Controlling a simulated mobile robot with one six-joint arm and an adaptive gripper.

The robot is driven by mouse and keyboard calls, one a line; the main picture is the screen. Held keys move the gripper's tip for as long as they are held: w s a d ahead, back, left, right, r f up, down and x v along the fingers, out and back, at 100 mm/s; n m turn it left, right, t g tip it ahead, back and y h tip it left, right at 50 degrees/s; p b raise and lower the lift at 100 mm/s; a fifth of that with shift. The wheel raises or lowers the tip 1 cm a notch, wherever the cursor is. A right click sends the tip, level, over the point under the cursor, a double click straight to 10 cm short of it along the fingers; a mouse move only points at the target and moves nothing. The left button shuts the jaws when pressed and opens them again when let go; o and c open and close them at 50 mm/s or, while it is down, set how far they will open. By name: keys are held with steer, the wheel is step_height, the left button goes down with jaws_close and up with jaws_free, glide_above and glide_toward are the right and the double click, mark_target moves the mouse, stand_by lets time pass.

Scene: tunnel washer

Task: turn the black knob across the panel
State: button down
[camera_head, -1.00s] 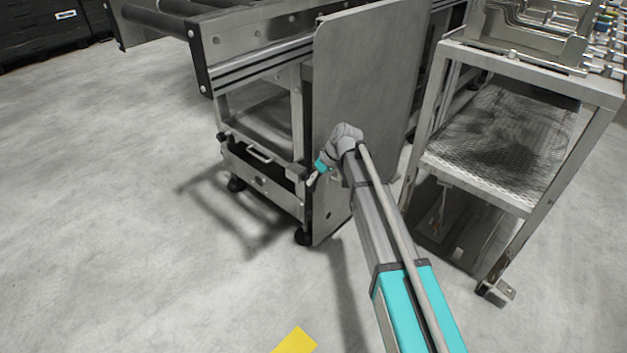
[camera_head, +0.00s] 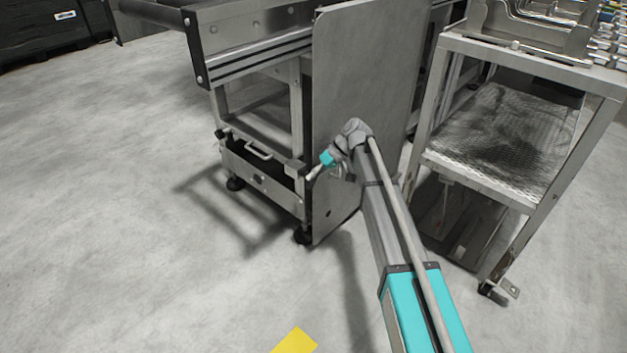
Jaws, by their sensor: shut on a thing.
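The grey metal panel (camera_head: 362,70) stands upright at the end of the steel frame, in the middle of the head view. My gripper (camera_head: 311,176) is low at the panel's left edge, reaching in from the right past its front face. It is shut on the black knob, which is too small and too covered by the fingers to make out clearly. The wrist is close in front of the panel's lower part.
A roller conveyor frame (camera_head: 245,40) stands behind and left of the panel. A steel rack (camera_head: 535,60) with a mesh shelf (camera_head: 495,150) stands close on the right of my arm. The floor at left is clear, with a yellow marking (camera_head: 293,341) in front.

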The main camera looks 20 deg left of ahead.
steer(key=shift+f+m+g+y+b, duration=0.25)
steer(key=shift+g+y+b, duration=0.25)
steer(key=shift+g+b, duration=0.3)
steer(key=shift+r, duration=0.2)
steer(key=c, duration=0.7)
jaws_free()
steer(key=shift+r, duration=0.1)
